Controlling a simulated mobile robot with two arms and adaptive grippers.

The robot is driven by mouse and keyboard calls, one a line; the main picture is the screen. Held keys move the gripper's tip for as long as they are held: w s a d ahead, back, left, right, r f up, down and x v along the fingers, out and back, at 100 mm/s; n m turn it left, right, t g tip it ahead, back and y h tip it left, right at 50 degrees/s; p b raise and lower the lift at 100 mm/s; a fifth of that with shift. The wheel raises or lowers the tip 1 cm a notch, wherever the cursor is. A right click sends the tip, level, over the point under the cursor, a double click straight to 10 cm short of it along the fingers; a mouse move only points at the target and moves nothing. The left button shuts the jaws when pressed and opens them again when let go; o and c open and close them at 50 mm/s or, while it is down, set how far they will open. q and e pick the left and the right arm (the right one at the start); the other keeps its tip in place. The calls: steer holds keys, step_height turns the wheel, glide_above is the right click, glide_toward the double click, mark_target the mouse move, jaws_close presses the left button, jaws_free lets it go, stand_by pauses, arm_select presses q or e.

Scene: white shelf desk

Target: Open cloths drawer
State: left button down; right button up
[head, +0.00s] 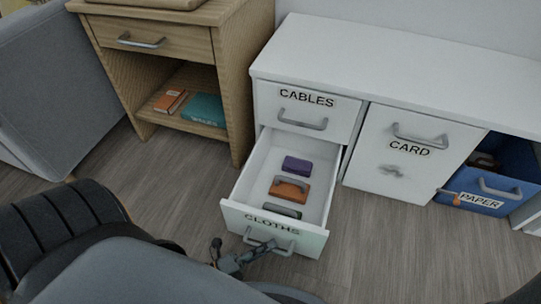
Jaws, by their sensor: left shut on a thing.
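The drawer labelled CLOTHS (236,213) is the lower left drawer of the white desk and stands pulled well out. Inside lie a purple item (297,165), an orange-brown item (289,189) and a grey item (283,210). A grey bar handle (281,245) sits on the drawer front. My left gripper (268,247) is at the left part of this handle and is shut on it.
Above is the closed CABLES drawer (335,102). To the right are the closed CARD front (435,172) and the blue PAPER bin (515,206). A wooden cabinet (226,100) with books stands at the left, beside a grey sofa (60,95). Floor right of the drawer is clear.

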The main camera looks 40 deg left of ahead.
arm_select(q)
steer(key=shift+s+d, duration=0.2)
steer(key=shift+s, duration=0.6)
steer(key=c, duration=1.4)
jaws_free()
steer(key=shift+o, duration=0.2)
steer(key=v, duration=1.2)
steer(key=shift+f, duration=0.1)
